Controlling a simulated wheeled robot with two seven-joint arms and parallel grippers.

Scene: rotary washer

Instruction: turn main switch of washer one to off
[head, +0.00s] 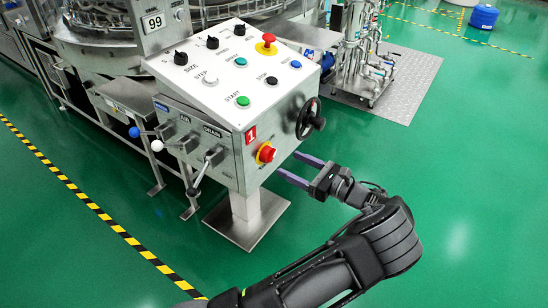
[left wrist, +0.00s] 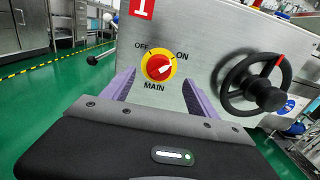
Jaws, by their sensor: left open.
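The main switch is a red knob on a yellow disc (head: 266,153) on the side face of the control box marked with a red 1 (head: 251,134). In the left wrist view the main switch (left wrist: 159,67) has OFF at upper left, ON at upper right and MAIN below. Its white mark points up and right, towards ON. My left gripper (head: 289,164) is open, its purple fingers pointing at the switch. In the left wrist view the fingers (left wrist: 158,76) stand either side of the knob, apparently short of it and empty. My right gripper is not in view.
A black handwheel (head: 309,118) sticks out right of the switch, and also shows in the left wrist view (left wrist: 254,82). Levers (head: 205,167) project from the box's left face. A red emergency button (head: 266,44) tops the sloped panel. Green floor is free around the stand.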

